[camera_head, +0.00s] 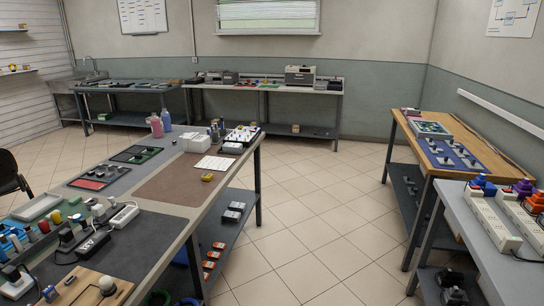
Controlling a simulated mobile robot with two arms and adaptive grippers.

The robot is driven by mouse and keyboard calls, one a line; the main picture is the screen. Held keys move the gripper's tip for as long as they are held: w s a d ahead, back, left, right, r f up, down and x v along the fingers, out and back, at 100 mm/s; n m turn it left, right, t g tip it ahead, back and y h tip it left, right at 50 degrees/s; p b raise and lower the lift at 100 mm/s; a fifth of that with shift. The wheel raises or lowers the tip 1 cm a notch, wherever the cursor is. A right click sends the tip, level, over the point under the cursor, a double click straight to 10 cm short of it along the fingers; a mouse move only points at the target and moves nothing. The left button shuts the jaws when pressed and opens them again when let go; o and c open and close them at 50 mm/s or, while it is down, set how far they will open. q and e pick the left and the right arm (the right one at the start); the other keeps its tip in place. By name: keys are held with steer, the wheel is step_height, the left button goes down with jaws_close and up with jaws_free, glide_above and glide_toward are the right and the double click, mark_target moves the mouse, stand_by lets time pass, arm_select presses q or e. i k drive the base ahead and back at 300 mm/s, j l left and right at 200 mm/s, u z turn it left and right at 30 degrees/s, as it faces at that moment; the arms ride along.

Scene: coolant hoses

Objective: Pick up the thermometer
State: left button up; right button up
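I cannot make out a thermometer for certain in the head view. A small yellow object (207,177) lies near the right edge of the long workbench (138,219), on its brown mat (165,190); it is too small to identify. Neither of my grippers shows in this view.
The long workbench on the left holds several tools, connectors and bottles, with a shelf below. A wooden-topped table (493,150) and a grey table (480,240) with power strips (493,222) stand at right. Benches line the back wall. The tiled floor (315,215) between is clear.

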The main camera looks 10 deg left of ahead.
mark_target(207, 177)
steer(key=i+u, duration=0.15)
steer(key=i, duration=0.65)
steer(key=i+l+u, duration=0.15)
steer(key=i, duration=0.6)
